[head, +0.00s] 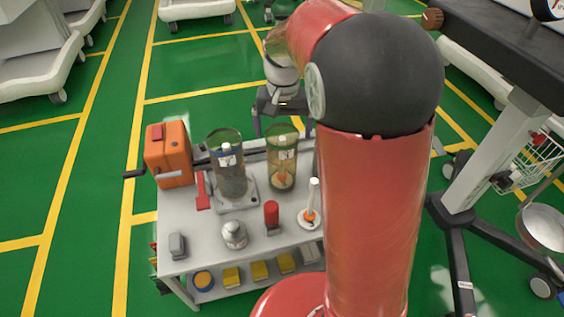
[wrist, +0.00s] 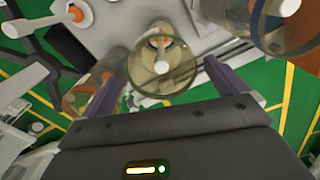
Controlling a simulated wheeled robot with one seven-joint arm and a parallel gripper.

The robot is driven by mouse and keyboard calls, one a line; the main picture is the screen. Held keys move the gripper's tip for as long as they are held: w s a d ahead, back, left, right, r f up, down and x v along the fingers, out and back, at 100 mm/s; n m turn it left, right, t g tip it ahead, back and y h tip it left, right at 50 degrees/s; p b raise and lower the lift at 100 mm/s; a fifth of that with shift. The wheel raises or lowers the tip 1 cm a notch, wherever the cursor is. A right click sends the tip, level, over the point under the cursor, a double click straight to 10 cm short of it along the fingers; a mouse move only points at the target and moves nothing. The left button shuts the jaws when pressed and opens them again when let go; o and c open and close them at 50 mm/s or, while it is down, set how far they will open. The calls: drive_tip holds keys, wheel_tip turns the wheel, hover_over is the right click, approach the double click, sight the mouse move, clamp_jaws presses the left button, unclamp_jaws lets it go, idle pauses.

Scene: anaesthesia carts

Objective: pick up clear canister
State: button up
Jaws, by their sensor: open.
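Two clear canisters stand upright on the grey cart top (head: 170,225). The right clear canister (head: 282,172) has a yellowish tint and a white knob; the left clear canister (head: 230,180) has a blue band and dark contents. My gripper (head: 284,114) is open near the far edge of the cart, just beyond the right canister. In the wrist view its fingers (wrist: 160,75) spread on either side of the right canister's near end (wrist: 165,60), and I cannot tell whether they touch it. The left canister shows at the upper right there (wrist: 270,22).
An orange box (head: 168,155) stands at the cart's left end. A red-topped item (head: 271,214), a silver dome (head: 234,234) and a white-orange item (head: 310,214) stand in front. A dark-legged stand (head: 458,205) is at right. My arm hides the cart's right end.

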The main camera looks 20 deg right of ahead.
sight(282, 138)
drive_tip(key=f, duration=0.3)
drive_tip(key=f+b, duration=0.1)
drive_tip(key=f, duration=0.2)
drive_tip(key=shift+s+a+f, duration=0.1)
drive_tip(key=shift+a+f, duration=0.1)
drive_tip(key=shift+f, duration=0.1)
drive_tip(key=c, duration=1.5)
drive_tip(key=shift+c, duration=0.5)
drive_tip(key=shift+r, duration=0.15)
